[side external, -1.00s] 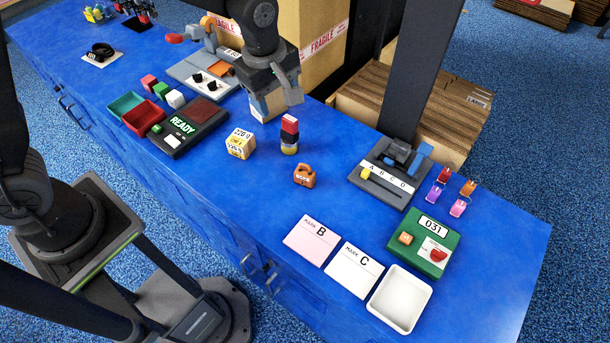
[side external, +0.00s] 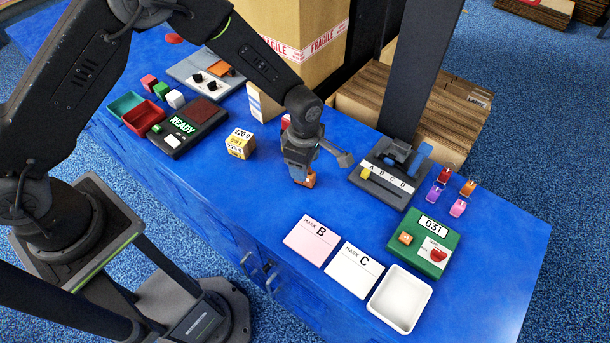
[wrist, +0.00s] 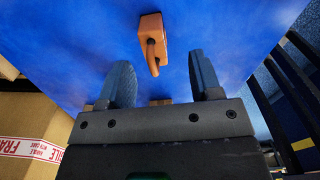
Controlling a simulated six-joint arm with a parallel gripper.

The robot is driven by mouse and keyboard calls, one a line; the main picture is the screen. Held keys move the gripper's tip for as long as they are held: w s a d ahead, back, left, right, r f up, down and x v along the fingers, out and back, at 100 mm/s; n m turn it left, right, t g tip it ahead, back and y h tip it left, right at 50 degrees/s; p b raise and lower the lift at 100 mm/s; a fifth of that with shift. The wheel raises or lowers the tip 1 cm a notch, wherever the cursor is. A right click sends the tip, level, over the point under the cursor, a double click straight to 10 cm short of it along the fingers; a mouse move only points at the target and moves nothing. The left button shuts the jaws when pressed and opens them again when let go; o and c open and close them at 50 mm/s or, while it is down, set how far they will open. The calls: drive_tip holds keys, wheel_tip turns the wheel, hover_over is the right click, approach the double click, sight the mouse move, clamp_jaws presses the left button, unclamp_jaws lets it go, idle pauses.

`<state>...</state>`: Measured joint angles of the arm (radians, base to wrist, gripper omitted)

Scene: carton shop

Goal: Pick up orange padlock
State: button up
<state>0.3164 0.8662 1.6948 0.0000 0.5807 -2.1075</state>
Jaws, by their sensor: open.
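The orange padlock (side external: 311,181) stands on the blue table, mostly hidden behind my gripper (side external: 301,176) in the side view. In the wrist view the padlock (wrist: 151,30) lies ahead of my open gripper (wrist: 161,75), near the top middle, with its shackle towards me. The two fingers are apart with nothing held between them. The padlock appears just beyond the fingertips, slightly left of the middle of the gap. I cannot tell whether any finger touches it.
A stacked block column (side external: 286,122) is partly hidden behind my gripper. A printed cube (side external: 240,144) stands to the left. A grey lettered fixture (side external: 384,184) stands to the right.

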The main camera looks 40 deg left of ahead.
sight(310, 180)
drive_tip(key=shift+w+f, duration=0.2)
drive_tip(key=shift+f, duration=1.2)
drive_tip(key=shift+w+f, duration=0.2)
drive_tip(key=shift+f, duration=1.15)
drive_tip(key=shift+c, duration=0.2)
clamp_jaws()
